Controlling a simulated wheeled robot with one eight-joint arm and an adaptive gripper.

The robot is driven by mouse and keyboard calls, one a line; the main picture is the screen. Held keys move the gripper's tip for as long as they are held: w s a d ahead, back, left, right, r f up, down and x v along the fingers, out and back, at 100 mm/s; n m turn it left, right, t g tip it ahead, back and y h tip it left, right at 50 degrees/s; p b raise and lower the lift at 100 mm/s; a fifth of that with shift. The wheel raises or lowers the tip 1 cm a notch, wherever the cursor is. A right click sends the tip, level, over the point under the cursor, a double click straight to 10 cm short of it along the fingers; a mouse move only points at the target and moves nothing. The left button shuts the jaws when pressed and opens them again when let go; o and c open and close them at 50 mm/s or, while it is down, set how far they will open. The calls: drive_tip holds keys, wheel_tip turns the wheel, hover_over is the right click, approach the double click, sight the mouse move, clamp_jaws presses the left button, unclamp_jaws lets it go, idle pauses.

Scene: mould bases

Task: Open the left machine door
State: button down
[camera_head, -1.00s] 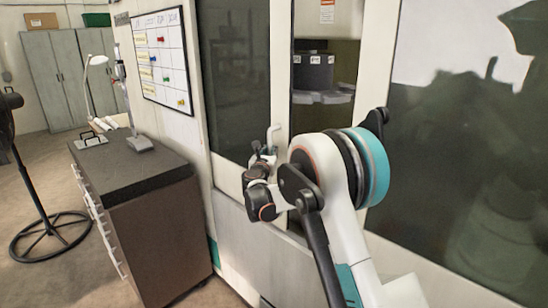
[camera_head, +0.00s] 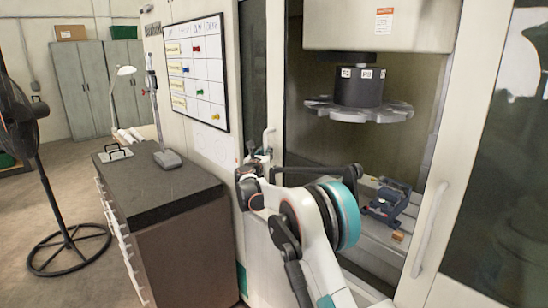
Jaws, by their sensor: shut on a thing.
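The left machine door (camera_head: 275,70) stands slid to the left, with a wide opening to its right. Only a narrow dark strip of its window (camera_head: 252,60) shows. Its pale upright handle (camera_head: 267,138) is near the door's right edge. My gripper (camera_head: 261,153) is at the lower part of this handle and is shut on it; the fingers are small and partly hidden by my arm. My arm reaches up from the bottom across the lower part of the opening.
Through the opening I see a tool carousel (camera_head: 360,110), a blue-grey vise (camera_head: 388,203) and a small wooden block (camera_head: 398,236). The right door's handle (camera_head: 430,230) is at right. A drawer cabinet (camera_head: 165,195) stands close at left, with a fan (camera_head: 50,190) beyond.

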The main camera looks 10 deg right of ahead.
drive_tip(key=shift+w+a+f, duration=0.1)
drive_tip(key=shift+w+a, duration=0.7)
drive_tip(key=shift+a, duration=0.25)
drive_tip(key=c, duration=1.6)
unclamp_jaws()
drive_tip(key=shift+a, duration=0.15)
drive_tip(key=v, duration=1.2)
